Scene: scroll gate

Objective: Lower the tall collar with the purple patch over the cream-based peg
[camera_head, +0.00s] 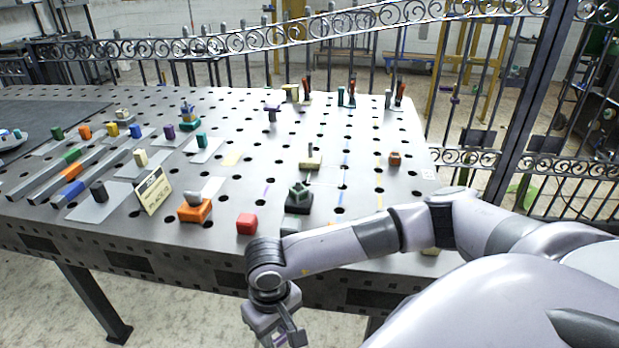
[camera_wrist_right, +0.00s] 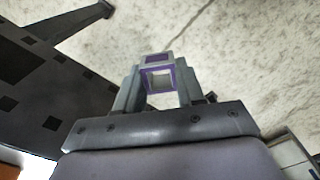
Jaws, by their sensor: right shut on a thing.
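My right gripper (camera_head: 281,338) hangs in front of the table's near edge, low in the head view. In the wrist view my right gripper (camera_wrist_right: 159,88) is shut on a square hollow collar (camera_wrist_right: 158,59), grey with purple faces, and its opening shows between the fingers. The collar cannot be made out in the head view. The cream-based peg (camera_head: 310,161) stands upright on the table, right of the middle, well beyond the gripper. Its thin dark post is bare. My left gripper is not in view.
A dark-based green piece (camera_head: 299,195) and a red block (camera_head: 247,223) stand between my gripper and the peg. An orange-based piece (camera_head: 195,209) and a sign (camera_head: 153,190) are to the left. An orange-brown nut-like piece (camera_head: 395,159) is to the right.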

